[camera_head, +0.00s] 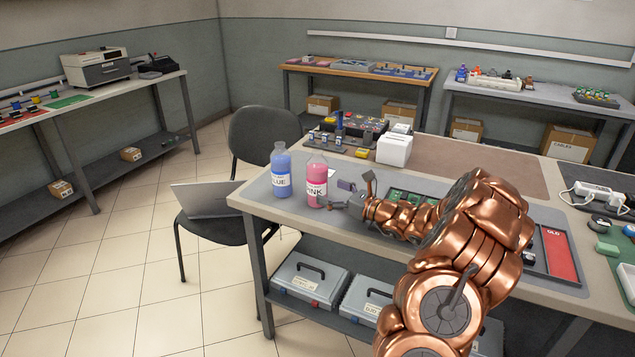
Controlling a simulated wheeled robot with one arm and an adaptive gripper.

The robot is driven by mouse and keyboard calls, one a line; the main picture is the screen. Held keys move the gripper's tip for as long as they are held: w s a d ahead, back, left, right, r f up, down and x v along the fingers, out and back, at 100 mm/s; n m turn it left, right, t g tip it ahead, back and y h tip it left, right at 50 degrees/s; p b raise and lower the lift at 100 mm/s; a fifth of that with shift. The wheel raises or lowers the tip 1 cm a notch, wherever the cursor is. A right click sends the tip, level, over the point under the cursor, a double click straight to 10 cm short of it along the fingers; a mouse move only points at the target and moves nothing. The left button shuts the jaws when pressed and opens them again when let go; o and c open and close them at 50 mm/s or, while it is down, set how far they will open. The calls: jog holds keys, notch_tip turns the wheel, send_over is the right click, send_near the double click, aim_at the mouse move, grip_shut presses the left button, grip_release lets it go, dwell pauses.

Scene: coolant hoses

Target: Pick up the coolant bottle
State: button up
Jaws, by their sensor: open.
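Two clear coolant bottles stand upright near the left end of the workbench: a blue bottle (281,174) labelled "BLUE" and a pink bottle (317,183) labelled "PINK" just right of it. My copper arm reaches in from the lower right. My gripper (348,190) is open, its dark fingers pointing left toward the pink bottle. One fingertip appears close to the lower right side of the pink bottle; I cannot tell whether it touches. Nothing shows held between the fingers.
A small purple block (346,185) and green circuit boards (402,197) lie near my gripper. A white box (394,149) stands behind. A chair (262,135) with a laptop (205,199) is left of the bench (258,198). Toolboxes (309,280) sit on the lower shelf.

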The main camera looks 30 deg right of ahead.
aim_at(317, 186)
jog(key=x, duration=0.5)
jog(key=shift+c, duration=0.3)
jog(key=c, duration=1.3)
